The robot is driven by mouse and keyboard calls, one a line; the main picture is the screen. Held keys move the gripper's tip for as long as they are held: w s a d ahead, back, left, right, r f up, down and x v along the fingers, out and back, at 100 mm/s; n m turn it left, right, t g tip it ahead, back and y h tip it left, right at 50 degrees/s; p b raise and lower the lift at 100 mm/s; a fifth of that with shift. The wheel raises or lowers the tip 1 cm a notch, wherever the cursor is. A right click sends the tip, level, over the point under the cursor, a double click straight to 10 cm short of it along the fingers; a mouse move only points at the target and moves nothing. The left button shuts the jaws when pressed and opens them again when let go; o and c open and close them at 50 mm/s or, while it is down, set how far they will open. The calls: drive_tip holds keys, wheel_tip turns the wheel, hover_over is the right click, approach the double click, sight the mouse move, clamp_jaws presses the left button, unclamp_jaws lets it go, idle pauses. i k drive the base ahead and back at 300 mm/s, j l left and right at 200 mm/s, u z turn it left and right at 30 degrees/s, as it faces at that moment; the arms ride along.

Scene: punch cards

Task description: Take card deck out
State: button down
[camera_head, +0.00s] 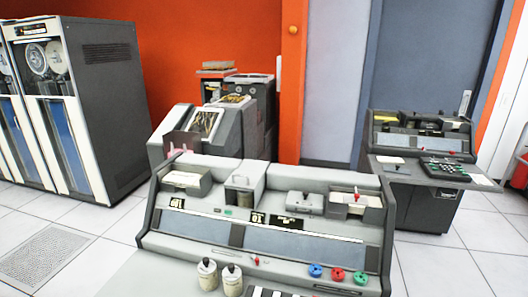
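A grey card-punch machine (262,240) fills the lower middle of the head view. A pale, flat-topped block that looks like cards (186,179) sits in the hopper at its upper left. A second pale block (352,198) with a small red part sits at its upper right. I cannot tell which of these is the card deck, or whether either is a loose stack. My gripper is not in view.
Two cream cylinders (207,276) stand at the machine's front, with blue, red and green buttons to the right. Another console (420,140) stands at right, tall tape cabinets (85,95) at left, and more machines behind. Tiled floor (445,262) is clear at lower right.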

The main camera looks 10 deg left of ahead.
sight(180, 179)
drive_tip(key=i+j, duration=0.1)
drive_tip(key=j, duration=1.25)
drive_tip(key=i+j, duration=0.1)
drive_tip(key=j, duration=1.3)
drive_tip(key=i+j, duration=0.1)
drive_tip(key=j, duration=1.25)
drive_tip(key=z, duration=0.05)
